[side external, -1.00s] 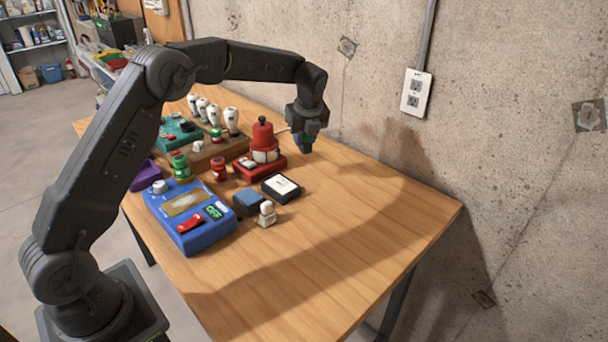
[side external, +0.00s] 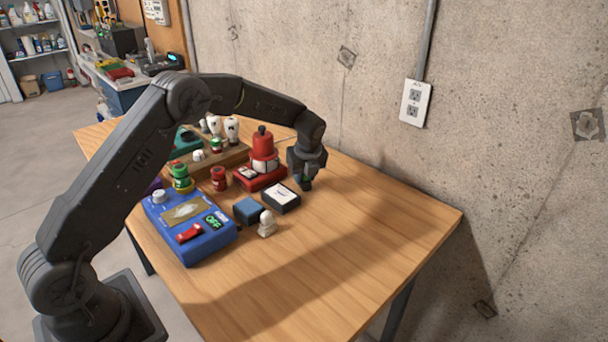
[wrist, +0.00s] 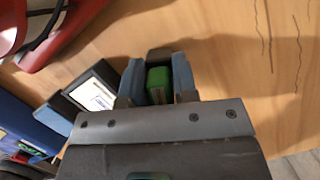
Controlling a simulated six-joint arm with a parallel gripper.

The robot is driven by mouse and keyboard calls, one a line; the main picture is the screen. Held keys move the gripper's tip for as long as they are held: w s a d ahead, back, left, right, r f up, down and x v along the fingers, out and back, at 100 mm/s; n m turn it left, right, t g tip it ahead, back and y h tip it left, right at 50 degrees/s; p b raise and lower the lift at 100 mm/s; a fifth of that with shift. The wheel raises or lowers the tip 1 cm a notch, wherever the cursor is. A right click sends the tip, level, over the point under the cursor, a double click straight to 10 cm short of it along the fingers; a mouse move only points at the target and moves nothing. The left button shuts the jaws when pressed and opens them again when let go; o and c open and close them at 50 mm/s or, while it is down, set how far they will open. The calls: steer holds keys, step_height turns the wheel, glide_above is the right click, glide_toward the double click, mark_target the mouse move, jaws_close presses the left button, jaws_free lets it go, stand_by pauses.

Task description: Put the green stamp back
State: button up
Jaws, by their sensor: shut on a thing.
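My gripper (side external: 305,186) is low over the table, to the right of a black box with a white label (side external: 281,196). In the wrist view its two fingers (wrist: 158,88) are shut on the green stamp (wrist: 158,80), whose green top shows between them. The stamp's lower end is hidden, so I cannot tell whether it touches the table. The black box (wrist: 98,92) lies just left of the fingers in the wrist view. A wooden rack (side external: 232,158) with white bulb-shaped handles stands farther back.
A red device (side external: 262,172) stands behind the black box. A blue block (side external: 248,209), a small white-topped piece (side external: 266,224), a red jar (side external: 218,179) and a blue machine reading OFF (side external: 190,228) are to the left. The table's right front (side external: 370,230) is clear.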

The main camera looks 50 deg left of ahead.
steer(key=o, duration=0.8)
steer(key=shift+f, duration=0.1)
steer(key=shift+c, duration=0.2)
steer(key=s+d+r+n, duration=0.2)
steer(key=s+d+r, duration=0.1)
steer(key=r, duration=0.6)
steer(key=s+d+r+n, duration=0.2)
steer(key=s+r, duration=0.2)
steer(key=r, duration=0.5)
steer(key=s+d+r+n+t+h, duration=0.1)
steer(key=s+r+n, duration=0.2)
steer(key=s, duration=0.2)
steer(key=s+d+r+n+t, duration=0.1)
steer(key=s+d+r+n, duration=0.15)
steer(key=s, duration=0.25)
steer(key=s+d+f+n+t+h, duration=0.1)
steer(key=s+n, duration=0.5)
steer(key=s, duration=0.3)
steer(key=s+d+f+n+t+h, duration=0.1)
steer(key=s+d+f+n, duration=0.1)
steer(key=s+n, duration=0.5)
steer(key=s, duration=0.3)
steer(key=shift+s+d+f, duration=0.15)
steer(key=shift+s+f, duration=0.05)
steer(key=shift+f, duration=0.05)
